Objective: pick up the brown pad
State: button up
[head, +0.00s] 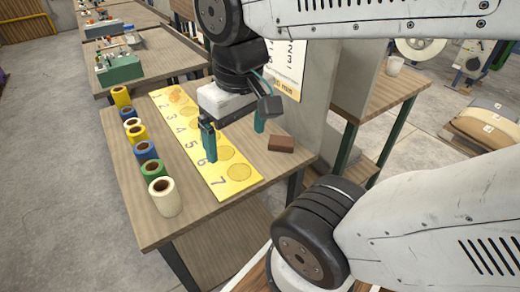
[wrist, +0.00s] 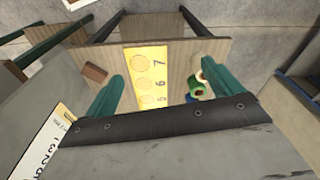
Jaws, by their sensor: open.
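The brown pad (head: 281,144) is a small block lying flat on the wooden table, right of the yellow numbered board. It also shows in the wrist view (wrist: 95,73), left of my gripper's left finger and apart from it. My gripper (head: 235,140) is open and empty, with its two green fingers spread above the board. In the head view the pad is to the right of both fingers. Nothing hides the pad in either view.
The yellow board (head: 236,188) carries numbered circles. Several tape rolls (head: 163,196) stand in a row along the table's left side. A grey upright panel (head: 315,95) with a poster stands behind the pad. The wooden table (head: 140,225) is bare near its front edge.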

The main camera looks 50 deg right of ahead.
jog(key=shift+o, duration=0.2)
jog(key=w+d+f+m, duration=0.3)
jog(key=w+d, duration=0.3)
jog(key=w, duration=0.1)
jog(key=shift+w+d, duration=0.3)
jog(key=shift+d, duration=0.1)
jog(key=m+g, duration=0.1)
jog(key=m, duration=0.7)
send_over(282, 141)
jog(key=f, duration=1.5)
jog(key=shift+d+f, duration=0.35)
jog(key=shift+f, duration=0.25)
jog(key=f, duration=0.7)
jog(key=shift+w+a+f, duration=0.1)
jog(key=shift+a+f, duration=0.05)
jog(key=shift+a, duration=0.15)
jog(key=c, duration=1)
